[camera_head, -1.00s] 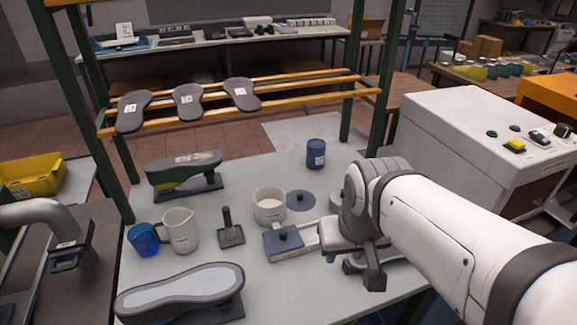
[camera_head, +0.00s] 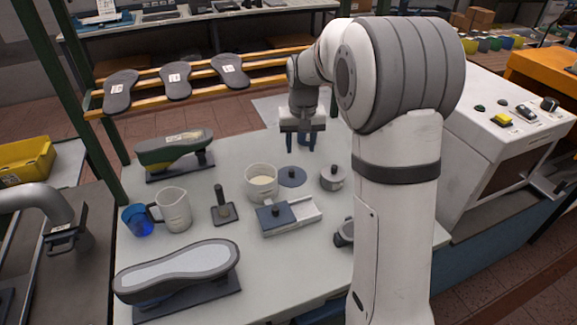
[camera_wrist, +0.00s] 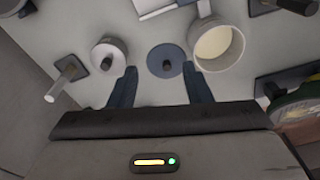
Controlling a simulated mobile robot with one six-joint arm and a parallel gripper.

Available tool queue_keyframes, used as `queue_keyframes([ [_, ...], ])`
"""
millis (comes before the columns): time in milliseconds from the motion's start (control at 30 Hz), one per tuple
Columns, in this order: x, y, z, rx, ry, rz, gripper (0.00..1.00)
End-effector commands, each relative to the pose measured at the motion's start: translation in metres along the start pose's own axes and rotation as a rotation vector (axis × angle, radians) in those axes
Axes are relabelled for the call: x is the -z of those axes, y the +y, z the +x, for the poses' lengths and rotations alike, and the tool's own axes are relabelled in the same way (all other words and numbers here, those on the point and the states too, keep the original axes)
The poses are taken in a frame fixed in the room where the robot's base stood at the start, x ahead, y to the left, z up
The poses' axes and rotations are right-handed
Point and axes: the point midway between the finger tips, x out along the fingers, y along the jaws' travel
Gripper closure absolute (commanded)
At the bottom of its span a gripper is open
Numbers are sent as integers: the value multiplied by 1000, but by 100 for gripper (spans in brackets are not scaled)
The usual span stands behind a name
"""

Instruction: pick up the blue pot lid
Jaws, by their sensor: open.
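The blue pot lid (camera_head: 292,177) is a flat, round, dark blue disc with a dark knob. It lies on the table between a cream pot and a grey lidded pot. In the wrist view, the lid (camera_wrist: 165,53) lies ahead of and between my fingers, its knob near the middle. My gripper (camera_head: 301,145) is open and empty, pointing down above the far part of the table, beyond the lid. In the wrist view, both fingers of my gripper (camera_wrist: 162,78) show apart, with nothing between them.
The cream pot (camera_head: 261,183) stands close left of the lid and the grey pot (camera_head: 332,178) to its right. A tray (camera_head: 303,211) with a square blue block lies in front.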

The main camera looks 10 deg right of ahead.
Motion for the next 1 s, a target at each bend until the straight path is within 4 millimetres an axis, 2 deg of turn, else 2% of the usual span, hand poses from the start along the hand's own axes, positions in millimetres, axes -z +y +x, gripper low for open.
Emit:
queue_keyframes([
  [33, 17, -2, 16, -1, -16, 4, 55],
  [200, 61, -5, 61, -4, -52, 21, 55],
  [400, 90, -7, 104, -7, -79, 33, 55],
  [600, 98, -8, 123, -8, -89, 38, 55],
  [867, 96, -8, 150, -9, -90, 39, 55],
  [1000, 96, -8, 170, -9, -92, 39, 55],
])
